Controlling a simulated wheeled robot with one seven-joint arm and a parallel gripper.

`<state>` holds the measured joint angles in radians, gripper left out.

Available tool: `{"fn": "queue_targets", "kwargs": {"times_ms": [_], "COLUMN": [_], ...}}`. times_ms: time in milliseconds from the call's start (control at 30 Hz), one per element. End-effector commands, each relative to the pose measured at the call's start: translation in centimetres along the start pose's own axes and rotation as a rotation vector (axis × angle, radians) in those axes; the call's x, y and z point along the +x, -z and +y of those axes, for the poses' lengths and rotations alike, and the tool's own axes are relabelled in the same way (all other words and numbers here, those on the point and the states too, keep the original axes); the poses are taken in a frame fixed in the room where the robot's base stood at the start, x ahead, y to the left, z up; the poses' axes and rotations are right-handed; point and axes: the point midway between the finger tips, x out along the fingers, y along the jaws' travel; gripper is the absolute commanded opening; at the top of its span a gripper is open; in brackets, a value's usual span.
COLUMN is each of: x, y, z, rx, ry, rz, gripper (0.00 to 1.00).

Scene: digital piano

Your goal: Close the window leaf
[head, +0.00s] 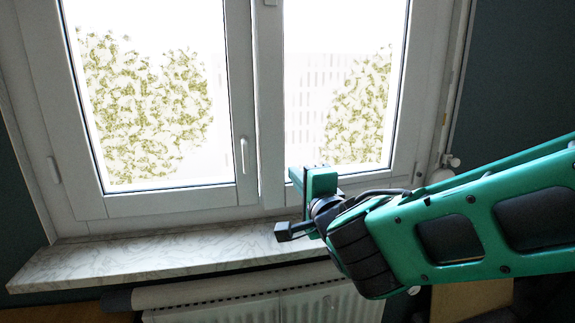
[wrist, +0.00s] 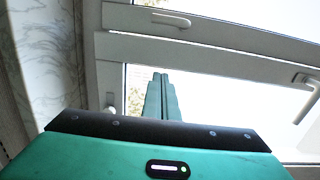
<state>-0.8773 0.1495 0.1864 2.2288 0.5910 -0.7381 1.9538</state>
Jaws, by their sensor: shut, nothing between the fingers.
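The window has a left leaf (head: 163,205) with a slim white handle (head: 244,155) and a right leaf (head: 270,150) beside it. Both are white-framed and glazed. A handle on the left leaf (wrist: 170,20) also shows in the wrist view, and another handle (wrist: 308,95) shows at the right edge there. My gripper (head: 297,177) is in front of the right leaf's lower left corner, above the sill. In the wrist view its green fingers (wrist: 160,78) are together and empty, pointing toward the glass. I cannot tell whether they touch the frame or how far either leaf stands open.
A marble sill (head: 130,258) runs below the window, mostly bare. A white radiator (head: 235,308) is under it. A pipe with a valve (head: 450,160) stands right of the window frame. My arm covers the lower right of the head view.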

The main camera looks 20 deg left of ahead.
Motion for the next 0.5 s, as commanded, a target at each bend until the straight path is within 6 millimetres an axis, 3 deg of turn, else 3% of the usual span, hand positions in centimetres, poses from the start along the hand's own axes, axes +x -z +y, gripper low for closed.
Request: {"fn": "queue_targets", "kwargs": {"times_ms": [300, 500], "x": [5.9, 8.5], "y": [0.0, -0.1], "z": [0.1, 0.1], "rx": [-0.001, -0.001], "ry": [0.000, 0.000], "rz": [0.001, 0.000], "gripper": [0.00, 0.00]}}
